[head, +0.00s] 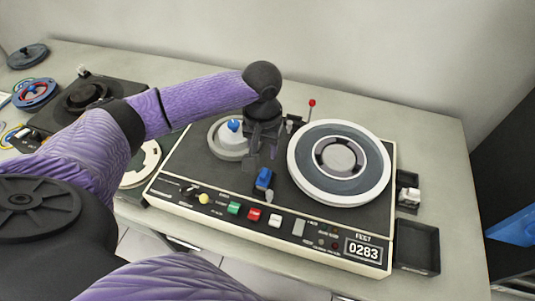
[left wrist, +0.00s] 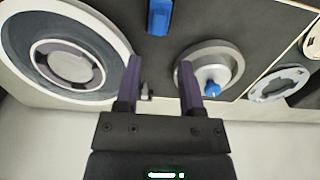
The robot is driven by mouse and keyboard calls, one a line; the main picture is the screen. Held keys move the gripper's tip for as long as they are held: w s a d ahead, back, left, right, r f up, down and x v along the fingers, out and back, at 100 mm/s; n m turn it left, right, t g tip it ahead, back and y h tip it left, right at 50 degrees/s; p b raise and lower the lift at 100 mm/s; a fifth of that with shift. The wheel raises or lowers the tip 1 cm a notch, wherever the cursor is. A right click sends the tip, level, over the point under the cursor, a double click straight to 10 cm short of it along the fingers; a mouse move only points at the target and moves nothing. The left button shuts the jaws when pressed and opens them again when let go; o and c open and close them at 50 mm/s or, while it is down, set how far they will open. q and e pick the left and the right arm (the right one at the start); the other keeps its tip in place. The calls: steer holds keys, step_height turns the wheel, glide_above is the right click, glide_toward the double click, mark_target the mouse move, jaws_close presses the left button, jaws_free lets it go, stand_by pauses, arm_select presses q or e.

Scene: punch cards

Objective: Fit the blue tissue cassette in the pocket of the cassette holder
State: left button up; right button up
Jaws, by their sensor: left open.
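A small blue block (head: 264,178) is on the dark top of a tape machine (head: 205,172), between its two reel spindles. I cannot tell if it is the tissue cassette. It also shows at the top edge of the left wrist view (left wrist: 159,17). My left gripper (head: 262,154) points down over the machine just behind the block. Its fingers are apart, and the left wrist view shows nothing between the fingertips (left wrist: 159,64). I cannot make out a cassette holder or pocket. My right gripper is not in view.
A large reel (head: 303,168) sits right of my gripper, and a silver hub with a blue knob (head: 234,125) sits left. A red-tipped lever (head: 312,103) stands behind. Coloured buttons (head: 253,214) line the front. Black trays (head: 416,247) lie right, with bare table beyond.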

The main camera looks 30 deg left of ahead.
mark_target(264, 172)
arm_select(q)
step_height(264, 172, down, 5)
steer(key=b, duration=0.5)
steer(key=shift+w+f, duration=0.1)
steer(key=shift+f+b, duration=0.35)
steer(key=shift+b, duration=0.1)
steer(key=shift+f, duration=1.55)
jaws_close()
step_height(264, 172, up, 6)
steer(key=p, duration=0.8)
steer(key=shift+r, duration=0.1)
steer(key=shift+d, duration=0.1)
